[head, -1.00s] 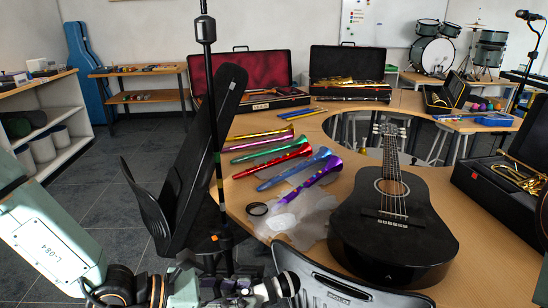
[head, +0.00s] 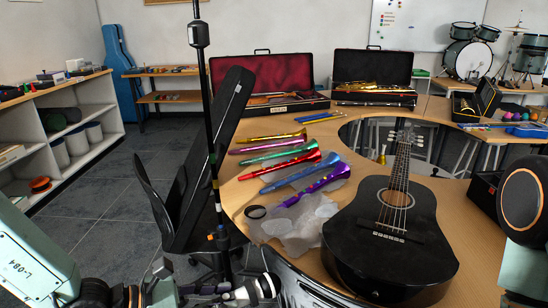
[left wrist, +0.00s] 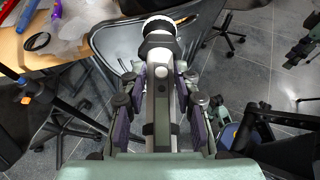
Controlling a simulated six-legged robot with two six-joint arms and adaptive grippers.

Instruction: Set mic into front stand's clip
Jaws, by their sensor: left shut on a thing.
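The microphone (left wrist: 158,45), with a pale round head and dark collar, is held lengthwise between the fingers of my left gripper (left wrist: 162,92). Its head points away from the wrist. In the head view its head (head: 264,287) shows at the bottom edge, with my left gripper (head: 212,290) shut behind it. A thin black stand pole (head: 212,130) rises just beyond the gripper, with a dark cylindrical piece (head: 199,34) near the top of the picture. The pole runs out of the picture above, and I cannot make out its clip. My right gripper is out of view.
A black music stand or chair (head: 205,160) stands beside the pole. The wooden table (head: 250,180) holds several coloured horns, a black guitar (head: 380,240), a dark ring (head: 255,212) and open cases (head: 262,78). A chair back (left wrist: 122,45) is close below the microphone.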

